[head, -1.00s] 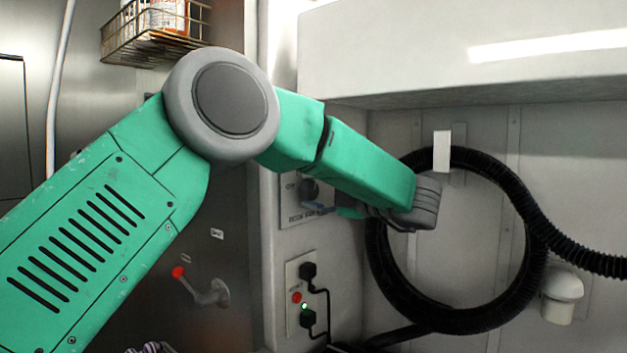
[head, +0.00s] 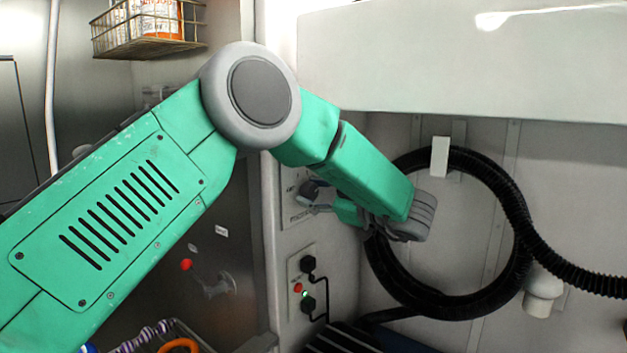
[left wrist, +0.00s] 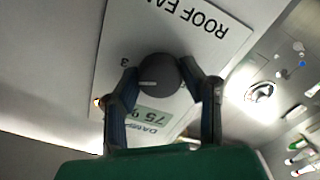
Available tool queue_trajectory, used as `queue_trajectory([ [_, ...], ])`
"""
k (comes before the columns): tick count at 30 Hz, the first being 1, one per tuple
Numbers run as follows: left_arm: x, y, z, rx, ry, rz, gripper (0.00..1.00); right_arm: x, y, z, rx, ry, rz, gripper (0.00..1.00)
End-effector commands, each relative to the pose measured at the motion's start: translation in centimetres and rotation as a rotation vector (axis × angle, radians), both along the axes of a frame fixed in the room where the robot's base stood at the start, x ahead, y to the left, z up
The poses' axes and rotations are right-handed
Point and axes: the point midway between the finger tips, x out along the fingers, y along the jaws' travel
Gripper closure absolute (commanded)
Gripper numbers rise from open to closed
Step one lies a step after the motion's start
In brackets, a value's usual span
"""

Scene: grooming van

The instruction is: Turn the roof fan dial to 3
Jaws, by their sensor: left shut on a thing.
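The roof fan dial (left wrist: 160,76) is a dark round knob on a white panel (left wrist: 120,35) marked ROOF FAN, seen upside down in the left wrist view. Its white pointer line faces left in that view, a little below the printed 3 (left wrist: 124,63). My left gripper (left wrist: 165,82) has one finger on each side of the dial and is shut on it. The fingers partly hide the panel. My right gripper is not in view.
A small display (left wrist: 158,116) reading DAMP 75 sits beside the dial. A socket panel (head: 301,288) with black plugs is below. A coiled black hose (head: 520,215) hangs to the right, under a white overhead cabinet (head: 460,65). A wire basket (head: 150,42) is at upper left.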

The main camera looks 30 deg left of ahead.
Motion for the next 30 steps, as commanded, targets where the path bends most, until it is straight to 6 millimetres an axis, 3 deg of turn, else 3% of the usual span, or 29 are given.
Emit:
queue_trajectory([
  [7,0.0,-0.1,-0.2,0.004,0.100,-0.004,0.93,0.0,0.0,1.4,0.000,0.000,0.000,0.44],
  [24,0.0,-0.1,-0.4,0.005,0.133,-0.005,0.93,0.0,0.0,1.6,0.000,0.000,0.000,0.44],
  [25,0.0,-0.1,-0.5,0.005,0.133,-0.005,0.61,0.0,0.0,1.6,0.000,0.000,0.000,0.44],
  [26,0.0,-0.1,-0.5,0.005,0.133,-0.004,0.50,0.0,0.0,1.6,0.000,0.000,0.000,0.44],
  [27,0.0,-0.1,-0.4,0.005,0.133,-0.004,0.44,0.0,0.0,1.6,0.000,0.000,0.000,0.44],
  [30,-0.1,-0.1,-0.3,0.006,0.130,-0.003,0.44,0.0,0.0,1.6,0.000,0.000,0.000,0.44],
])
